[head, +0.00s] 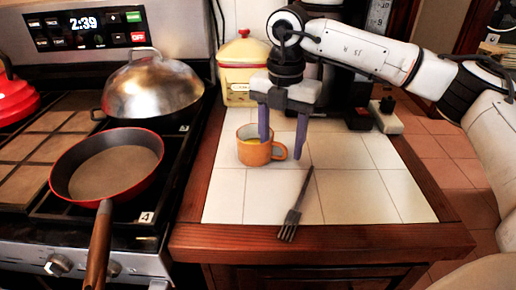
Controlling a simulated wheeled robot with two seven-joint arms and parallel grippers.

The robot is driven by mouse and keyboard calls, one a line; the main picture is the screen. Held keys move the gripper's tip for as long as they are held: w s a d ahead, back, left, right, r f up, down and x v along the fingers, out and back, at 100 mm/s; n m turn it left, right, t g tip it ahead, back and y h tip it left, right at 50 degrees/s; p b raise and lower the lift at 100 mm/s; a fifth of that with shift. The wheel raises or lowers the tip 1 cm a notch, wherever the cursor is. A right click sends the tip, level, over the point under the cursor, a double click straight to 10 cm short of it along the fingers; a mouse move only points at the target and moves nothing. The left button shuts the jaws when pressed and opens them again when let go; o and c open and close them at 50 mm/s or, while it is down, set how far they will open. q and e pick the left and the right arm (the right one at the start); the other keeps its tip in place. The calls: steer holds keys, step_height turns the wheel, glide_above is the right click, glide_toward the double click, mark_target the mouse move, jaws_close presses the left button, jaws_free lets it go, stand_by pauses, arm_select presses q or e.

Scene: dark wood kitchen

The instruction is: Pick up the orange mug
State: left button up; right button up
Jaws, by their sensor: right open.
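The orange mug (253,152) stands upright on the white tiled counter (375,205), with its handle to the right. My right gripper (281,150) points down over it with its fingers apart. The left finger overlaps the mug's body in the picture, and the right finger is just right of the handle. Whether either finger touches the mug cannot be told. My left gripper is not in view.
A fork (297,205) lies on the tiles in front of the mug. On the stove at left are a red-rimmed pan (108,170) and a domed metal lid (152,88). Free tiles lie at right.

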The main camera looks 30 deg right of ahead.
steer(key=shift+f, duration=0.8)
steer(key=c, duration=1.3)
steer(key=shift+c, duration=0.2)
steer(key=shift+r, duration=0.15)
jaws_close()
steer(key=shift+r, duration=4.8)
